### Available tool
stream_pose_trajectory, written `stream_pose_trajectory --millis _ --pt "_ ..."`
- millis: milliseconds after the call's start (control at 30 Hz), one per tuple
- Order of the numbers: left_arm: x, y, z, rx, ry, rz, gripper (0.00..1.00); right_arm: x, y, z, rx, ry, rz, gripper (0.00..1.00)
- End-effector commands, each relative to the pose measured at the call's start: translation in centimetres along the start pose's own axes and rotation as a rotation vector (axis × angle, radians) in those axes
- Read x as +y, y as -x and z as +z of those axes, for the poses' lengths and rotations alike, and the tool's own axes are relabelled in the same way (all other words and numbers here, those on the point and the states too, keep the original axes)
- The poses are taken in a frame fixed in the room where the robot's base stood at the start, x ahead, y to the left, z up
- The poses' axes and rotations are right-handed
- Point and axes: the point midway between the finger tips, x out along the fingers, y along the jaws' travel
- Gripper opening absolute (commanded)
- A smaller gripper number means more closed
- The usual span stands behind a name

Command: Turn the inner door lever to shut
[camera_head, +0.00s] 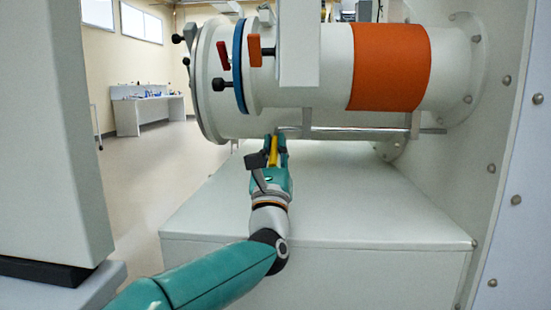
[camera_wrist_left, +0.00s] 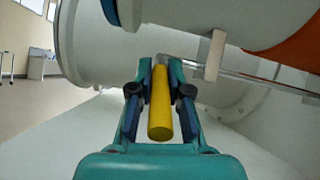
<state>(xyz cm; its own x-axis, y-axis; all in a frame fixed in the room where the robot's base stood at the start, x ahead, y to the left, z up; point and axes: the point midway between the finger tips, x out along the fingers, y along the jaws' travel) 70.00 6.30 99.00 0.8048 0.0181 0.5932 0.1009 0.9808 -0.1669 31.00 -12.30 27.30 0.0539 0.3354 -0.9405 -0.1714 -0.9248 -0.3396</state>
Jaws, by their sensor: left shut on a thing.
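The lever has a yellow grip (camera_head: 273,152), under the near side of the white transfer cylinder (camera_head: 330,60). In the left wrist view the yellow grip (camera_wrist_left: 160,110) points toward me and joins a thin metal rod (camera_wrist_left: 265,79) at its far end. The rod runs to the right below the cylinder through a bracket. My left gripper (camera_head: 275,141) is shut on the yellow grip, one finger on each side, as the left wrist view (camera_wrist_left: 160,72) also shows. My right gripper is in neither view.
Red handles (camera_head: 254,50) and black knobs sit by the blue ring (camera_head: 238,65) at the cylinder's left end. An orange band (camera_head: 389,67) wraps the cylinder. A white box (camera_head: 320,200) lies below. A riveted wall (camera_head: 505,150) closes the right. A far bench (camera_head: 150,115) stands back left.

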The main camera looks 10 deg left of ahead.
Motion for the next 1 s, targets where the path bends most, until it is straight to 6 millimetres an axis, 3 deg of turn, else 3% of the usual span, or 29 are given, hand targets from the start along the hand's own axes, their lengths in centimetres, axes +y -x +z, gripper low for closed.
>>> stream_pose_trajectory --millis 200,233,367,400,767,1000 --pt "0.0 0.0 -0.1 0.002 0.000 0.002 0.00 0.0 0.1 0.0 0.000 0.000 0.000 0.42" --pt "0.0 0.0 -0.1 0.002 0.000 0.002 0.19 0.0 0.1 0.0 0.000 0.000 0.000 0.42" --pt "0.0 0.0 -0.1 0.002 0.000 0.001 0.40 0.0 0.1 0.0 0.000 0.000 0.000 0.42" --pt "0.0 0.0 -0.1 0.002 0.000 0.001 0.42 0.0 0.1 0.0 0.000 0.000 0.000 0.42" --pt "-0.1 0.2 -0.1 0.004 0.000 0.000 0.42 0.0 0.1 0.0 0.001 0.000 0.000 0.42" --pt "-0.1 2.1 -0.1 0.005 0.000 -0.001 0.42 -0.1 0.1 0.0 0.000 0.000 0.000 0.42"
